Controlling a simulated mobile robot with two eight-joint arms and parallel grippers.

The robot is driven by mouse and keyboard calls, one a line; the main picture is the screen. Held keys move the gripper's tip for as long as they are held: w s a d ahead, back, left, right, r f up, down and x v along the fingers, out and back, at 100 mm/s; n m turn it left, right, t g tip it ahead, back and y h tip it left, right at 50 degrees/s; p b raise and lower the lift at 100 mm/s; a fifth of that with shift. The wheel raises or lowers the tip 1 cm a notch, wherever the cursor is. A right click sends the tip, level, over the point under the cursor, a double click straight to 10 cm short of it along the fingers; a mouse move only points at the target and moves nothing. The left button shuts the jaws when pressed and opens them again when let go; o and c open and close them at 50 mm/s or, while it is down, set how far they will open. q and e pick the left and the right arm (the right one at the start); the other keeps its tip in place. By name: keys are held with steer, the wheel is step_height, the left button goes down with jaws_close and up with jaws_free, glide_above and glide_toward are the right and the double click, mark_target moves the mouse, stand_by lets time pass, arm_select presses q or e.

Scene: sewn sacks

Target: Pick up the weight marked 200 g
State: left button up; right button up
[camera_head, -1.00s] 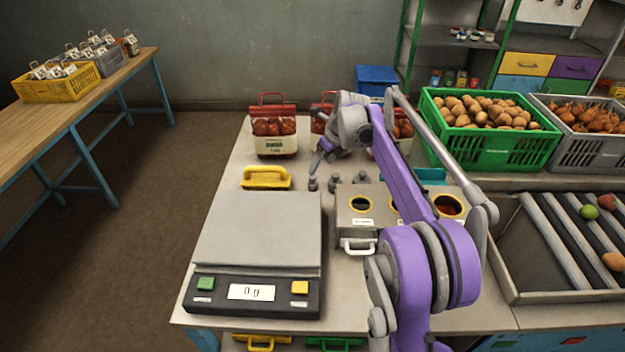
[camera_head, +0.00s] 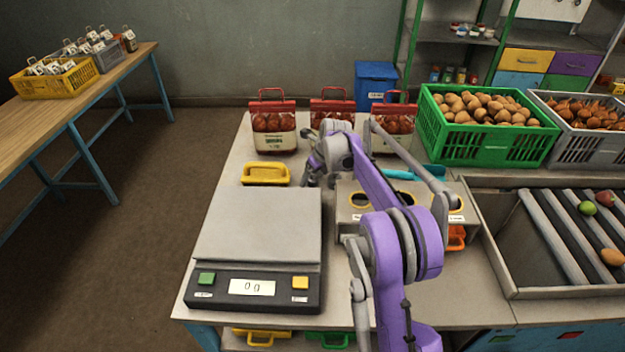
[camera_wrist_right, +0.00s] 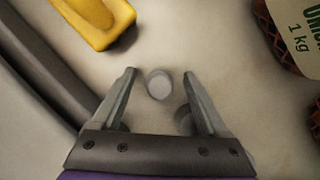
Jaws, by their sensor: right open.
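In the right wrist view, a small round grey weight (camera_wrist_right: 158,84) stands between the tips of my right gripper (camera_wrist_right: 160,76), seen from above. The jaws are open, with a gap on each side of it. No mass marking is readable, so I cannot tell which weight is the 200 g one. In the head view, my right gripper (camera_head: 312,180) is low over the table behind the scale, and my arm mostly hides the weights. My left gripper is not in view.
The scale (camera_head: 258,228) stands in front, left of my right arm. A yellow-handled object (camera_head: 265,173) lies close left of the gripper. Red-topped sacks (camera_head: 273,130) stand behind. A grey box with round holes (camera_head: 352,225) is at right, partly hidden by my arm.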

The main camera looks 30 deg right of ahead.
jaws_close()
stand_by(0.3)
